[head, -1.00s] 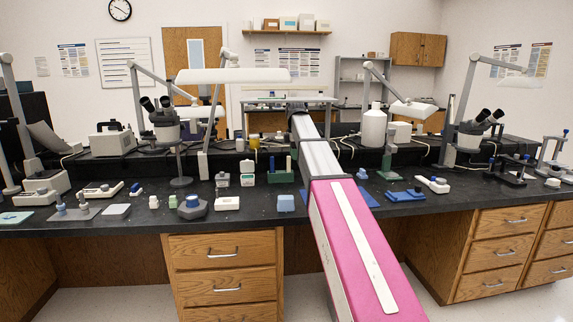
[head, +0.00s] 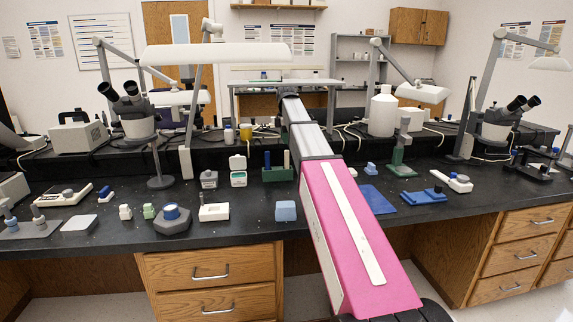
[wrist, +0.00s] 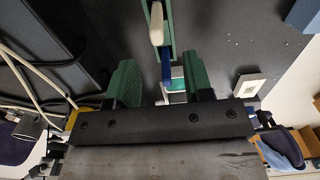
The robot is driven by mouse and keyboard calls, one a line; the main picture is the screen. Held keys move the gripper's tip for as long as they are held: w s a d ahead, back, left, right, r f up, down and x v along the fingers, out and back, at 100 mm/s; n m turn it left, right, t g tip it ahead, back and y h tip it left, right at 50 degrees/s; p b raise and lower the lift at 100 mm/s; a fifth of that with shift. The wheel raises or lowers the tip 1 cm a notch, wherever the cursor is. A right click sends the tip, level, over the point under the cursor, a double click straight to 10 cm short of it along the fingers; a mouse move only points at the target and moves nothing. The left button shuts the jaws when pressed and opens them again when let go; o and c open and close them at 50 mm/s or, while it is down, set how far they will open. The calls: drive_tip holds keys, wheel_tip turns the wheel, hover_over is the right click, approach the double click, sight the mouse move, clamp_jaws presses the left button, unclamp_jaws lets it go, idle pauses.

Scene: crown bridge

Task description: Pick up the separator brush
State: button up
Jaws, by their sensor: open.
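In the wrist view my gripper (wrist: 158,64) is open, its two green-faced fingers spread apart. Between and beyond them show a slim cream-coloured handle (wrist: 156,25) and a blue bar-like piece (wrist: 166,66), with green strips beside them. Nothing appears clamped. I cannot tell for sure which piece is the separator brush. My gripper's fingers cannot be made out there.
A blue mat (head: 378,199) lies right of my arm. Microscopes (head: 132,115) and lamp arms rise at the back. Cables (wrist: 35,65) show at the wrist view's left.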

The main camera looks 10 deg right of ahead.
sight(287, 155)
drive_tip(key=f, duration=0.8)
drive_tip(key=shift+w+d+f, duration=0.15)
drive_tip(key=shift+w, duration=0.05)
clamp_jaws()
